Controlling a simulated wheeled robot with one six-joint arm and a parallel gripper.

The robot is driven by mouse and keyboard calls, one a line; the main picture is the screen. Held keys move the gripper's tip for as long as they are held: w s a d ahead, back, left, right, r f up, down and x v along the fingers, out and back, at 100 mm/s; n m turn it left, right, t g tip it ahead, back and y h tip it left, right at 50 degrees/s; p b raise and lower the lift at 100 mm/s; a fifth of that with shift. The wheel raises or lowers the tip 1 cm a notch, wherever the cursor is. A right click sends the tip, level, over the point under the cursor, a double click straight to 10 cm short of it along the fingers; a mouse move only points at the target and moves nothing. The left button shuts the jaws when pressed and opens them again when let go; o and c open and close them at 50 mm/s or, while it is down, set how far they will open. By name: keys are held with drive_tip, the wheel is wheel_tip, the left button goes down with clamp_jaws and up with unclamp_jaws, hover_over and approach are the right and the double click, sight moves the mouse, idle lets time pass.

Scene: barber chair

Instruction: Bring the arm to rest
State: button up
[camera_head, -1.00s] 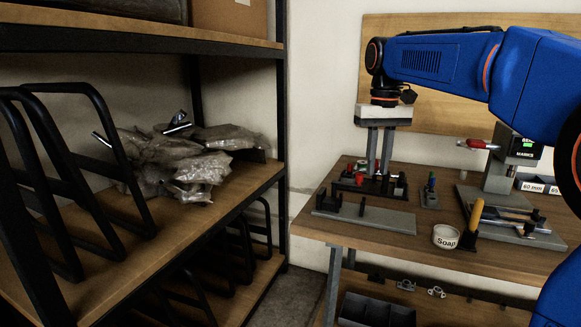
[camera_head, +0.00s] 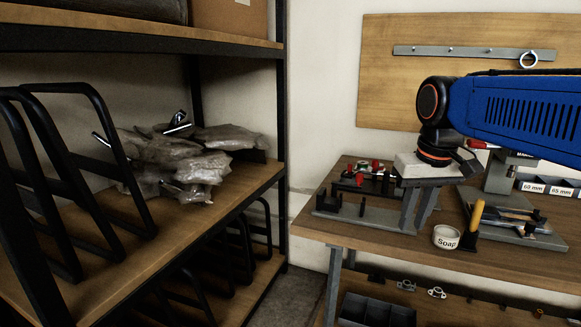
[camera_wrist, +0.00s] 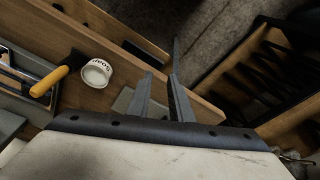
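My blue arm (camera_head: 525,108) reaches in from the right. Its gripper (camera_head: 414,222) points down over the workbench, with its two grey fingers a little apart. In the wrist view, the fingers (camera_wrist: 160,78) show a gap with nothing held in it. The fingers hang over the bench near its front, just left of the white soap cup (camera_head: 446,237). Whether they touch anything below cannot be told. The gripper body hides part of the things at the back of the bench.
The wooden workbench (camera_head: 310,226) holds a grey fixture plate (camera_head: 365,218), a yellow-handled tool (camera_head: 478,214) and a stand at right. A black shelf rack (camera_head: 284,130) with plastic bags (camera_head: 180,160) stands at left.

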drive_tip(key=s+d+f+t, duration=0.2)
drive_tip(key=s+f, duration=1.4)
drive_tip(key=shift+d+f+m+t, duration=0.25)
drive_tip(key=shift+d+m+t, duration=0.05)
drive_tip(key=shift+d+m, duration=0.1)
drive_tip(key=shift+s, duration=0.1)
